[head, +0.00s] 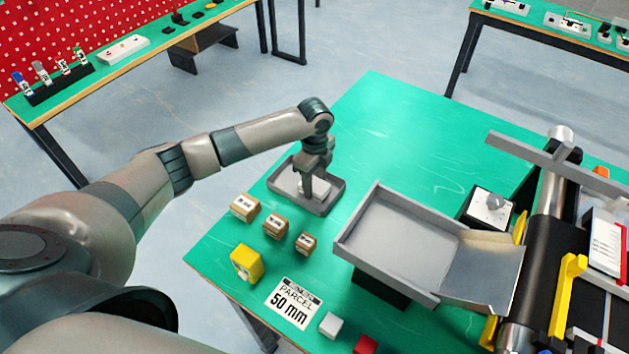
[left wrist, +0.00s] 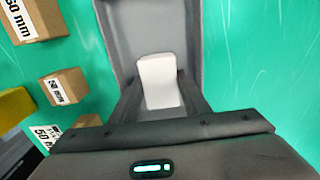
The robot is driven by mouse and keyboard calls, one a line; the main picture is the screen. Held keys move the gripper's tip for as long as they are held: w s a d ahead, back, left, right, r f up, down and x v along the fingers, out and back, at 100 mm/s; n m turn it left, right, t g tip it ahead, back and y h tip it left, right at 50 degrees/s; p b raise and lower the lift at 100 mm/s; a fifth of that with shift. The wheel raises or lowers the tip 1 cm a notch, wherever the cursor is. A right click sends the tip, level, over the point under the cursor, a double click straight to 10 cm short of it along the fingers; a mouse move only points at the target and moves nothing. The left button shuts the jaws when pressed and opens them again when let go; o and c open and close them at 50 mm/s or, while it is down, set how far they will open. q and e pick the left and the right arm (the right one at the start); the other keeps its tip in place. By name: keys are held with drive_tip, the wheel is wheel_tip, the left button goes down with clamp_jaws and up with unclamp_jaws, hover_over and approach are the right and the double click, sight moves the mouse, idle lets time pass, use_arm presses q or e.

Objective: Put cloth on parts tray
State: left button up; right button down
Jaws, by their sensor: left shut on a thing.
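The parts tray (head: 336,192) is a shallow dark grey tray on the green table, left of the conveyor chute. My left gripper (head: 308,194) points down over the tray. It is shut on the white cloth (left wrist: 160,82), a small pale piece between its fingers. In the left wrist view the grey tray (left wrist: 188,38) lies behind and around the cloth. In the head view the gripper hides part of the cloth, and I cannot tell whether the cloth touches the tray floor. My right gripper is not in view.
Several brown boxes (head: 275,225) and a yellow block (head: 246,263) stand close to the tray's near side. A grey chute (head: 400,240) stands to its right, before the conveyor (head: 545,235). A parcel label (head: 292,303) lies nearer. The table behind the tray is clear.

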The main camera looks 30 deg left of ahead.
sight(314, 184)
use_arm(q)
drive_tip(key=shift+f, duration=0.15)
drive_tip(key=o, duration=1.1)
drive_tip(key=shift+r, duration=0.2)
drive_tip(key=shift+r, duration=0.5)
wheel_tip(314, 184, up, 11)
drive_tip(key=b, duration=0.2)
drive_tip(key=shift+b, duration=0.3)
drive_tip(key=shift+f, duration=0.1)
